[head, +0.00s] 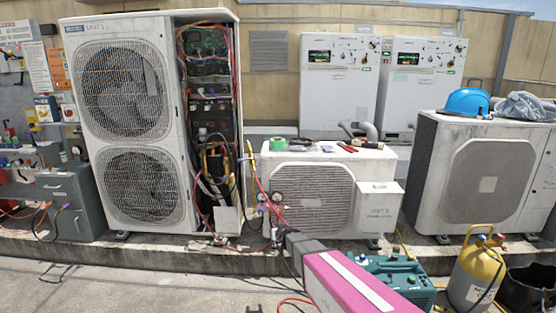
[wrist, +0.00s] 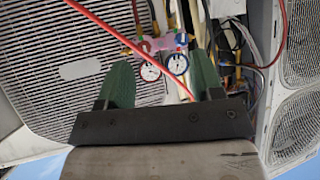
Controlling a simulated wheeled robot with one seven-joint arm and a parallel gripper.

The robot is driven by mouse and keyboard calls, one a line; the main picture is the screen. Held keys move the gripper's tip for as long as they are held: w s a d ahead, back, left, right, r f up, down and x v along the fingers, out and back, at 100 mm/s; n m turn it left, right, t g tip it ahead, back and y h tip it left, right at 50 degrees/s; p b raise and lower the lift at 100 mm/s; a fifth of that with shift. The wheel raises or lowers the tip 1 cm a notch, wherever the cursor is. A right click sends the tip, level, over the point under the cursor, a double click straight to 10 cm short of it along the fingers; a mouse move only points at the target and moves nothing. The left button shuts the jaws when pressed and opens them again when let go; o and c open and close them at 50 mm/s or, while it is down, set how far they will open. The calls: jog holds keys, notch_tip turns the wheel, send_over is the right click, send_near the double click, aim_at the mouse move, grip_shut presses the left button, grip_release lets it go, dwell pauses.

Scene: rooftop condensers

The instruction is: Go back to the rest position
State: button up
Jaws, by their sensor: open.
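My gripper (wrist: 150,62) is open in the wrist view, its two green fingers apart with nothing held between them. A gauge manifold with two round dials (wrist: 164,68) shows beyond the fingers, in line with the gap. A red hose (wrist: 125,38) crosses the picture in front of it. In the head view my arm reaches from the bottom right toward the same gauge manifold (head: 270,198), which hangs at the left front of the small condenser (head: 312,195). The fingers are too small and dark to make out there.
A tall two-fan unit (head: 133,125) with its wiring bay open stands left. Another condenser (head: 487,178) with a blue helmet (head: 467,102) stands right. A teal pump (head: 398,276) and yellow cylinder (head: 474,277) stand low right. Hoses lie around. The paving (head: 130,285) at front left is mostly clear.

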jog(key=s+d+r+m+g+h, duration=0.1)
jog(key=s+d+r+g, duration=0.1)
jog(key=s+d, duration=0.4)
jog(key=s+d+r+m+g+h, duration=0.1)
jog(key=s+d+g, duration=0.4)
jog(key=s, duration=0.9)
jog(key=s+d+r+g+h, duration=0.1)
jog(key=s+d+g, duration=0.3)
jog(key=s+d, duration=0.4)
jog(key=s+r, duration=0.1)
jog(key=s, duration=0.1)
jog(key=shift+s+d+r+m, duration=0.15)
jog(key=shift+s+r+m, duration=0.15)
jog(key=shift+s+m, duration=0.1)
dwell(0.7)
